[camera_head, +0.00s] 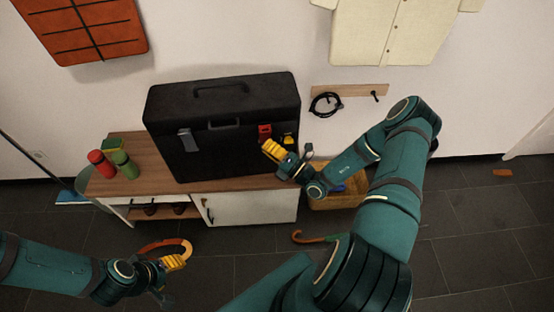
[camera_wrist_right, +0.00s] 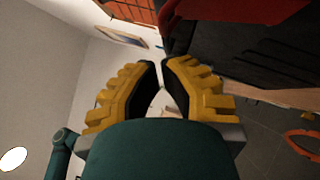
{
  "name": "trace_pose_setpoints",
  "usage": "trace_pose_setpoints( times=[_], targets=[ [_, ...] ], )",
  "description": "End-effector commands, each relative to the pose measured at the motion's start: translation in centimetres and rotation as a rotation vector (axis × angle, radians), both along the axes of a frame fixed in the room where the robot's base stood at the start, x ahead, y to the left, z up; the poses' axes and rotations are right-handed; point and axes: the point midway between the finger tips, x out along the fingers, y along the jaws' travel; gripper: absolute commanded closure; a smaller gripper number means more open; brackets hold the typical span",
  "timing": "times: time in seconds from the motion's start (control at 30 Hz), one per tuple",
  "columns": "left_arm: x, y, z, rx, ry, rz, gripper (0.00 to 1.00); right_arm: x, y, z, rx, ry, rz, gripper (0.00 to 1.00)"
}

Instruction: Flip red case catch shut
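The black case (camera_head: 222,130) stands upright on the wooden-topped cabinet. Its red catch (camera_head: 265,130) is on the front, near the right end; I cannot tell its exact angle. In the right wrist view, a large red piece (camera_wrist_right: 240,9), apparently that catch, shows at the top beside the dark case (camera_wrist_right: 235,45). My right gripper (camera_head: 265,145) is just below the red catch, in front of the case. Its yellow fingers (camera_wrist_right: 162,66) are nearly together with nothing between them. My left gripper (camera_head: 181,262) is low at the left, away from the case; its opening is unclear.
A grey catch (camera_head: 188,140) is on the case's left front. Red (camera_head: 101,164) and green (camera_head: 125,164) containers stand left of the case. A basket (camera_head: 340,198) is on the floor beside the cabinet, behind my right arm.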

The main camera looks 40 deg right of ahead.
Motion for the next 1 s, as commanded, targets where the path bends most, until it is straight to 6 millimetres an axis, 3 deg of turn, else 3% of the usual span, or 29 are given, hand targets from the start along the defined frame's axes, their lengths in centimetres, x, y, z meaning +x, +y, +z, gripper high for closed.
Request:
trace_pose_setpoints(
  times=[0.2, 0.63, 1.0],
  targets=[
    [0.1, 0.0, -0.4, 0.000, -0.002, 0.001, 0.48, 1.5, -0.7, 0.7, -0.001, 0.000, 0.002, 1.00],
    [0.1, 0.0, -0.2, 0.000, -0.002, 0.001, 0.48, 1.7, -0.8, 1.0, 0.002, 0.005, 0.002, 1.00],
    [-0.6, -0.1, 4.1, -0.003, 0.015, -0.003, 0.48, 3.4, -1.6, 2.8, 0.081, 0.163, 0.004, 1.00]
  ],
)
